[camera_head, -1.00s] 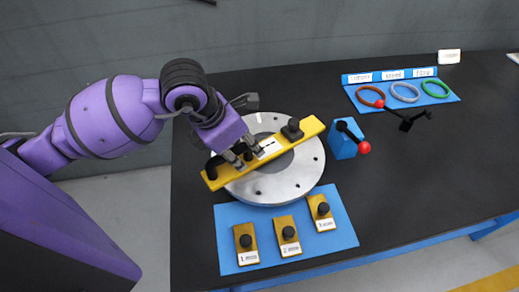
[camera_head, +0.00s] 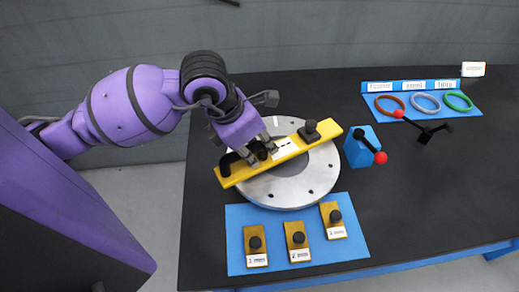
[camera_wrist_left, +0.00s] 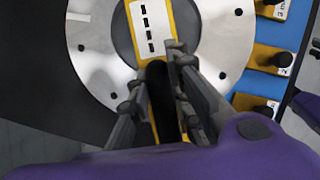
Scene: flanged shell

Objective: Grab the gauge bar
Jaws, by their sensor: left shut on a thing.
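The yellow gauge bar (camera_head: 312,141) lies across the round grey flange (camera_head: 310,187) on the black table, tilted up to the right in the head view. It has a black knob near its right end, a dark handle toward its left end and a white label. My left gripper (camera_head: 262,155) is at the bar's left part. In the left wrist view the bar (camera_wrist_left: 173,15) runs up between the fingers, and the left gripper (camera_wrist_left: 160,85) is shut on its dark handle (camera_wrist_left: 161,95). The right gripper is not in view.
A blue mat (camera_head: 238,218) with several gold blocks with black knobs lies in front of the flange. A blue block (camera_head: 357,150) with a red-tipped lever stands to the right. A blue tray (camera_head: 470,113) with coloured rings lies at the back right.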

